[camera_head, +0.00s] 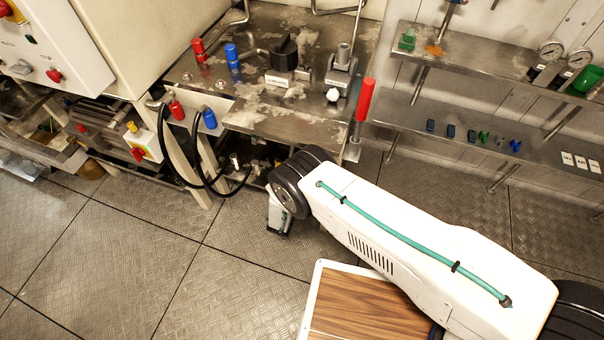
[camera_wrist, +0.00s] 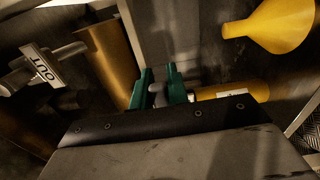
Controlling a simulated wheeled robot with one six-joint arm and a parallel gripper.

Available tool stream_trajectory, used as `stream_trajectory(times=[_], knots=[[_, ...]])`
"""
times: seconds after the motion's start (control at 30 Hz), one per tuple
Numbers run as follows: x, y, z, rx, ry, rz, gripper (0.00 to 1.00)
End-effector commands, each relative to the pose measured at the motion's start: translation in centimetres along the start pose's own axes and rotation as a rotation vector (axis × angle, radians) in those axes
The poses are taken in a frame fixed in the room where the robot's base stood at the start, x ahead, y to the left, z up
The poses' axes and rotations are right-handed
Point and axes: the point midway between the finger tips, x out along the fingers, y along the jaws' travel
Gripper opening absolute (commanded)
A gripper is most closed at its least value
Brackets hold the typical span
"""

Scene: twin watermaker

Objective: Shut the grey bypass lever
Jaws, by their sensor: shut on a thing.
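My gripper (camera_wrist: 159,88) shows in the wrist view as two green fingers, close together and shut on a small grey piece (camera_wrist: 157,97). This looks like the grey bypass lever; most of it is hidden by the fingers and the wrist housing. In the head view my gripper (camera_head: 281,226) is low in front of the steel bench, at the end of my white arm. The lever cannot be made out in the head view.
In the wrist view a tag reading OUT (camera_wrist: 41,66) hangs on a fitting at left. A brass cylinder (camera_wrist: 110,60) and a yellow flared part (camera_wrist: 275,27) are near. In the head view black hoses (camera_head: 185,160) hang left of my gripper. A red handle (camera_head: 365,99) stands at the bench corner.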

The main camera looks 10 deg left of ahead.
Motion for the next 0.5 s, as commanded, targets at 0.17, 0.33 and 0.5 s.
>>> stream_trajectory(times=[0.17,0.33,0.5], knots=[[-0.03,-0.02,-0.04,-0.001,0.002,-0.001,0.38],[0.05,0.0,0.06,-0.001,0.0,-0.001,0.38],[-0.48,-0.01,0.03,-0.002,0.0,-0.001,0.38]])
